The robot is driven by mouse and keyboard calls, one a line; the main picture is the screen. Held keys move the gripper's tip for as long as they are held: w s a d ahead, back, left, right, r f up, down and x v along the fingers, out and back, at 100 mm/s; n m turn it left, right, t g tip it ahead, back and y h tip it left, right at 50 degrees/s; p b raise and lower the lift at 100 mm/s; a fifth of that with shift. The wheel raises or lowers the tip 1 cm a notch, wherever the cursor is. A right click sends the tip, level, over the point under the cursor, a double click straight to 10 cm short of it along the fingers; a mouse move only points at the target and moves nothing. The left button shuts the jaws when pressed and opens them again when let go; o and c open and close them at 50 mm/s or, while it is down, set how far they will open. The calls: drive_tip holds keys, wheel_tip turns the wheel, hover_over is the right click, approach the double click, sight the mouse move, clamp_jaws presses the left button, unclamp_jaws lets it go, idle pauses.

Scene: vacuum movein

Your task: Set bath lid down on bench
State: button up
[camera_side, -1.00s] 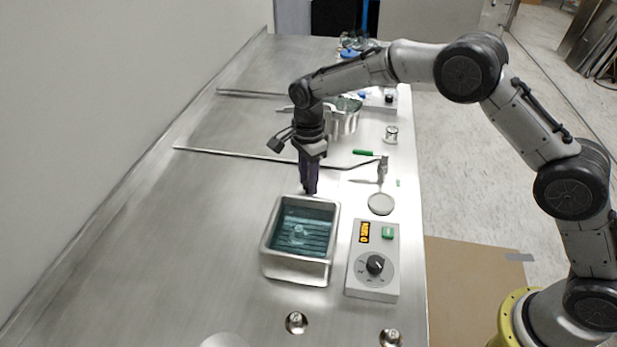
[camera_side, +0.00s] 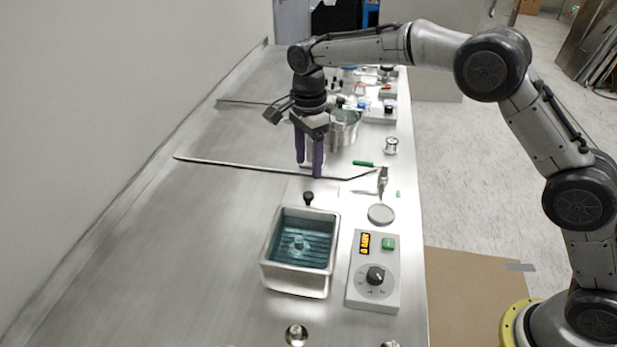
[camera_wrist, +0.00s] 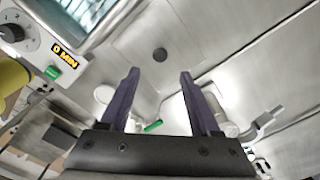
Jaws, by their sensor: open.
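The bath lid (camera_side: 326,192) is a flat steel plate lying on the bench just behind the bath. Its black knob (camera_side: 308,197) stands up from it, and the knob also shows in the wrist view (camera_wrist: 160,54). The water bath (camera_side: 300,252) is an open steel tub with bluish water and a pale object inside. My gripper (camera_side: 309,171) is open and empty above the knob, with its purple fingers apart. In the wrist view the fingertips (camera_wrist: 159,73) are spread, with the knob between and beyond them. The lid's edges blend into the steel bench.
A control box (camera_side: 373,270) with a dial and lit display stands right of the bath. A round pale disc (camera_side: 381,214) lies behind it. A thin rod (camera_side: 262,167) crosses the bench, and a steel pot (camera_side: 343,130) stands farther back. The left bench area is clear.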

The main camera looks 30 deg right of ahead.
drive_tip(key=s+d+r+n+t, duration=0.1)
drive_tip(key=s+d+r+n, duration=0.35)
drive_tip(key=s+r, duration=0.35)
drive_tip(key=s+d+r+n+t, duration=0.2)
drive_tip(key=s+d+r+n, duration=0.2)
drive_tip(key=s+d+r, duration=0.4)
drive_tip(key=s+d+f+n+t, duration=0.1)
drive_tip(key=s+f+n, duration=0.2)
drive_tip(key=s, duration=0.7)
drive_tip(key=s+d+f+n+t, duration=0.1)
drive_tip(key=s+f+n, duration=0.2)
drive_tip(key=s+n, duration=0.3)
drive_tip(key=s, duration=0.4)
drive_tip(key=shift+d+f+t, duration=0.15)
drive_tip(key=shift+f+t, duration=0.1)
drive_tip(key=shift+t, duration=0.05)
